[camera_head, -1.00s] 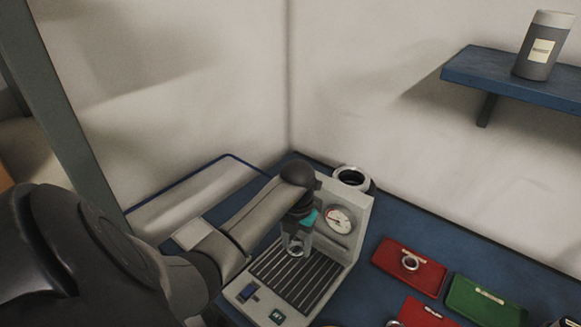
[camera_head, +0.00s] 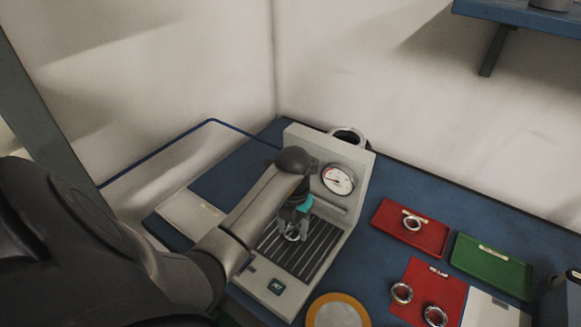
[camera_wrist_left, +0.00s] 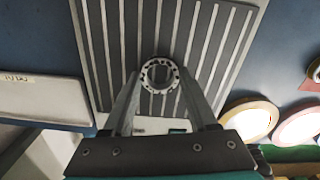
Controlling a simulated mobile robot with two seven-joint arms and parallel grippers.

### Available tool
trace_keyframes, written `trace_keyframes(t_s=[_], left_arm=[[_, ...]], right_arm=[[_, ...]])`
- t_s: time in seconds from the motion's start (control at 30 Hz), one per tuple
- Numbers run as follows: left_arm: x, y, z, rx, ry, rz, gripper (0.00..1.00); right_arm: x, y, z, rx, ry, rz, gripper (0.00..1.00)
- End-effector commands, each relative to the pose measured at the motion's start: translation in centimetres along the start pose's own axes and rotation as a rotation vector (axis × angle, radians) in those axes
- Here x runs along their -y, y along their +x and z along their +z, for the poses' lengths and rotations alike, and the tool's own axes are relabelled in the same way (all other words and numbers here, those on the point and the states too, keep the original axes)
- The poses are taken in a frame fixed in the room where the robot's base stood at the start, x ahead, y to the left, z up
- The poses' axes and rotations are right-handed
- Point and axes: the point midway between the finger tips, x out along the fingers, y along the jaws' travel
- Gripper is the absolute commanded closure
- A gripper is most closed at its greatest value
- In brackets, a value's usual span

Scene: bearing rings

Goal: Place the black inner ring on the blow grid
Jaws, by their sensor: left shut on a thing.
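The blow grid (camera_head: 322,250) is a dark slotted plate with pale bars, set in a light grey machine with a round gauge. It also fills the top of the left wrist view (camera_wrist_left: 207,55). My left gripper (camera_head: 292,235) points down over the grid. It is shut on a small ring (camera_wrist_left: 146,85), which shows between the fingertips in the left wrist view. The ring looks metallic with dark marks around its face. I cannot tell whether it touches the grid or hangs just above it. My right gripper is not in view.
A red tray (camera_head: 388,235) with one ring stands right of the machine. A green tray (camera_head: 480,270) is beside it. A nearer red mat (camera_head: 425,285) carries two rings. An orange-rimmed disc (camera_head: 338,313) lies in front. A pale tray (camera_head: 188,213) is at left.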

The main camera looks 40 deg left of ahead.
Motion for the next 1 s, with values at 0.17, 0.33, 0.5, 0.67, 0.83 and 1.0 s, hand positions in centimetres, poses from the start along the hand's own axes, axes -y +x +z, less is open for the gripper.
trace_keyframes(t_s=[0.17, 0.33, 0.5, 0.67, 0.83, 1.0], left_arm=[[0.0, -0.1, 0.0, 0.001, 0.001, 0.000, 1.00], [0.0, 0.2, 0.0, 0.001, 0.001, 0.000, 0.36], [0.0, 0.2, 0.0, 0.001, 0.001, 0.000, 0.17], [0.0, 0.2, 0.0, 0.001, 0.001, -0.001, 0.11], [0.0, 0.1, 0.0, 0.001, 0.001, -0.001, 0.11], [-0.5, -1.2, 0.2, 0.001, 0.001, 0.001, 0.11]], right_arm=[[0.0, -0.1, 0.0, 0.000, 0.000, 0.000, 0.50], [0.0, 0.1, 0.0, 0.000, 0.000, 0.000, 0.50], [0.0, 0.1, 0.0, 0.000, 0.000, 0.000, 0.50], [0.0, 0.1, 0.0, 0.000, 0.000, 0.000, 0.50], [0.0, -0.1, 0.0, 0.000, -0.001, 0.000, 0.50], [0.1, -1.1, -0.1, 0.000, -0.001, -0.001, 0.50]])
